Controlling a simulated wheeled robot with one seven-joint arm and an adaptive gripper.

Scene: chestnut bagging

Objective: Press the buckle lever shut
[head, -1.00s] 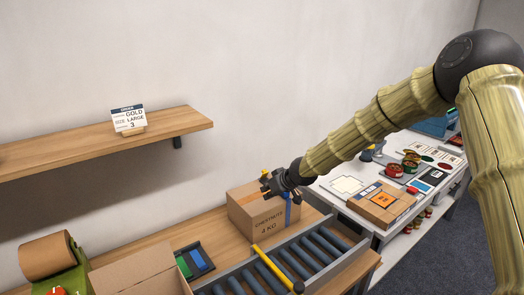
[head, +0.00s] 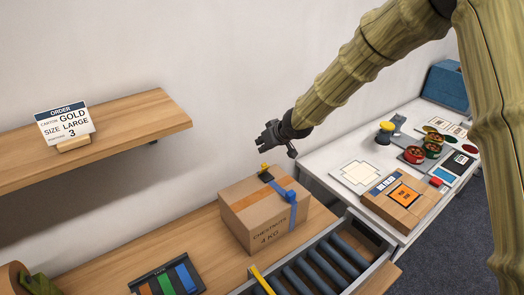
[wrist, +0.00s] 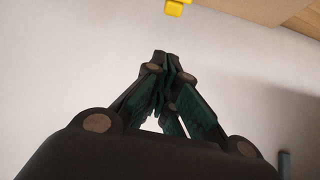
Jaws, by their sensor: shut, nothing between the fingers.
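A cardboard box (head: 250,222) marked "CHESTNUTS 4 KG" stands on the wooden bench, with an orange band and a blue strap (head: 292,213) around it. On its top is a small dark buckle (head: 266,177) with a yellow lever tip (head: 265,167) that sticks up; its exact angle is too small to tell. My gripper (head: 268,136) hangs in the air above and behind the box, clear of the lever. In the wrist view my gripper's fingers (wrist: 164,70) are closed together and empty. A yellow piece (wrist: 175,8), probably the lever tip, shows at that view's top edge.
A roller conveyor (head: 310,268) with a yellow bar runs in front of the box. A tray with coloured strips (head: 168,280) lies left. A white table (head: 325,160) with a flat carton (head: 402,203) and tins stands right. A shelf (head: 130,125) with an order card hangs left.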

